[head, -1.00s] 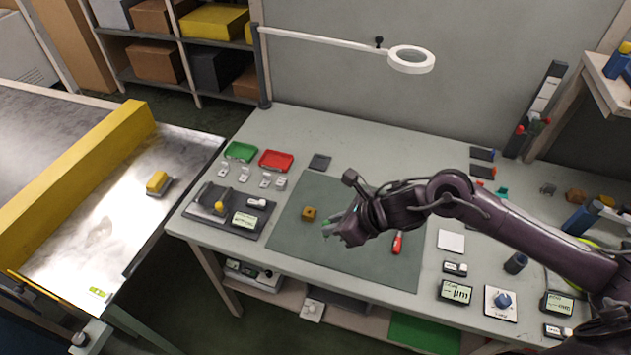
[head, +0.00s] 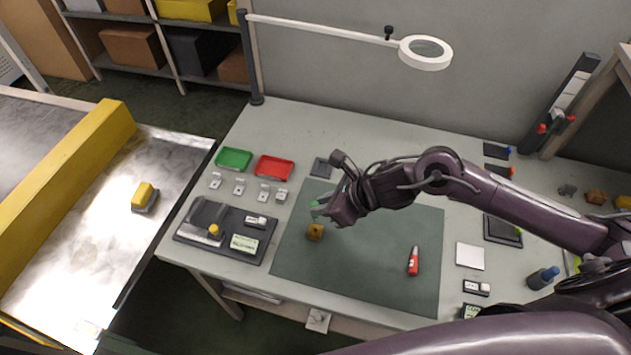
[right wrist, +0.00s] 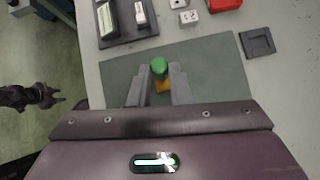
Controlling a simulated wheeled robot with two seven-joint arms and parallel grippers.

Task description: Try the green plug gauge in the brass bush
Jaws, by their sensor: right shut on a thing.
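The green plug gauge (head: 315,206) is in my right gripper (head: 320,210), which is shut on it. In the right wrist view the gauge's round green end (right wrist: 159,66) shows between the fingers (right wrist: 157,80). The brass bush (head: 315,232) is a small block on the dark green mat, just below the gripper in the head view. In the right wrist view the bush (right wrist: 162,87) is partly hidden behind the gauge and fingers. The gauge appears held above the bush, apart from it. A dark gripper, seemingly my left one (right wrist: 35,97), shows at the left of the right wrist view, its jaws unclear.
The mat (head: 360,270) also bears a red-and-white tool (head: 413,261). Left of it are a dark fixture tray (head: 190,238), a green tray (head: 234,159) and a red tray (head: 273,167). A magnifier lamp (head: 426,52) overhangs the back. The mat's front is clear.

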